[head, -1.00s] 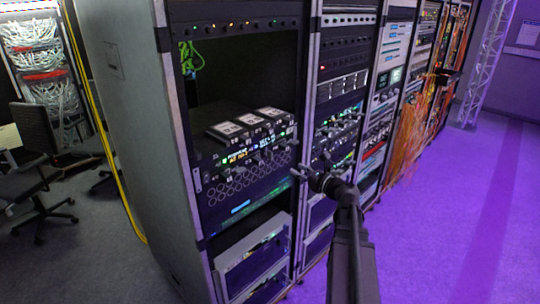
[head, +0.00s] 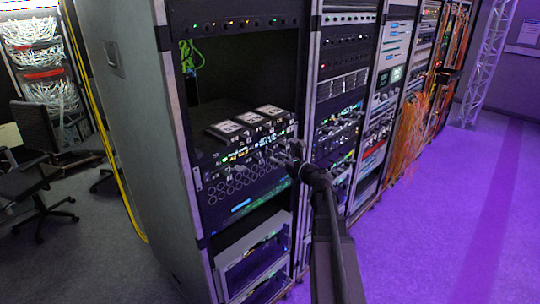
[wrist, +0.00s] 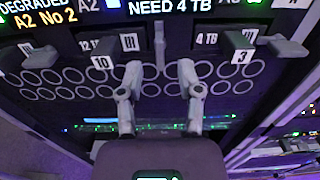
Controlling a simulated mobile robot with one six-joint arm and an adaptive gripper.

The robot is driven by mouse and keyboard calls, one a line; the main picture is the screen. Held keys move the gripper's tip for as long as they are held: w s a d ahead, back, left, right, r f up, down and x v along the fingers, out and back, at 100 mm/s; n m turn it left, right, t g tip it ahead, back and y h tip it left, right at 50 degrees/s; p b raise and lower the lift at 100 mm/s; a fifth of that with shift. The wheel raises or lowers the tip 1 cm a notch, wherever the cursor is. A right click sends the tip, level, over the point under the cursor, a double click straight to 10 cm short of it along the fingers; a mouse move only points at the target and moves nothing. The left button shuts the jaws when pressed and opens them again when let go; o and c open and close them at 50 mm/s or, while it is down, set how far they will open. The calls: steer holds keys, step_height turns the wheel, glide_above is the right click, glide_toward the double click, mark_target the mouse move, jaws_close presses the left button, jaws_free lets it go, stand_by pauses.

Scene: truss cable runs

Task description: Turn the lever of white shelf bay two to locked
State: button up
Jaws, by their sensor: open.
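My gripper (wrist: 158,72) is open in the wrist view, its two grey fingers apart below a row of bay fronts. A grey lever (wrist: 160,46) points down between and just above the fingertips; contact cannot be judged. Another grey lever (wrist: 288,46) at the right lies sideways. Display text above reads "DEGRADED A2 No 2" (wrist: 38,20) and "NEED 4 TB" (wrist: 160,6). I cannot tell which lever is white shelf bay two. In the head view, my gripper (head: 294,152) is at the rack's front right edge, its fingers hard to see.
Three white-topped units (head: 248,118) sit on the shelf above the levers. A perforated panel (head: 240,187) runs below. More racks with orange cables (head: 412,125) stand to the right. The purple floor (head: 430,230) is clear. An office chair (head: 40,165) stands left.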

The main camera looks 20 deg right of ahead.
mark_target(272, 155)
steer(key=shift+x, duration=2.15)
jaws_close()
